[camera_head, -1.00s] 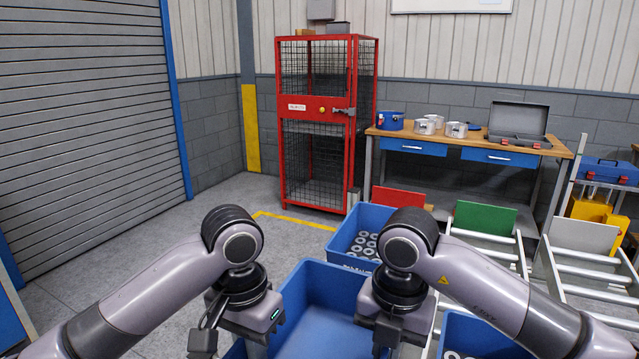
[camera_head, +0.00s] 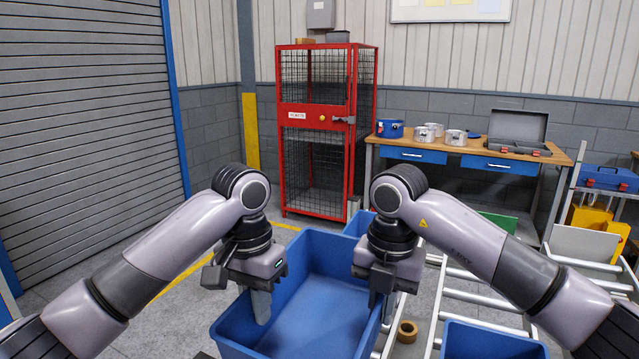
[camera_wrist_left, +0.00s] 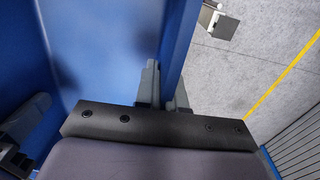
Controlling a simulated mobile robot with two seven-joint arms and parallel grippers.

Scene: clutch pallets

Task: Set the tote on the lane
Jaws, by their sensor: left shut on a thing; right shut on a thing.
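A blue tote (camera_head: 325,277), open at the top and empty where I see inside, is between my two arms in the head view. My left gripper (camera_head: 262,305) is shut on its left wall; the left wrist view shows the fingers (camera_wrist_left: 163,92) on both sides of the tote's wall (camera_wrist_left: 180,40). My right gripper (camera_head: 378,300) is shut on the tote's right wall. The roller lane (camera_head: 470,292), with light metal rails, lies to the right of the tote. The tote's underside is hidden, so I cannot tell what bears it.
Another blue tote (camera_head: 490,340) stands at the lower right, and part of one (camera_head: 357,224) shows behind. A brown tape roll (camera_head: 407,331) lies beside the held tote. A red cage (camera_head: 318,125) and workbench (camera_head: 470,152) stand at the back. Floor is clear at left.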

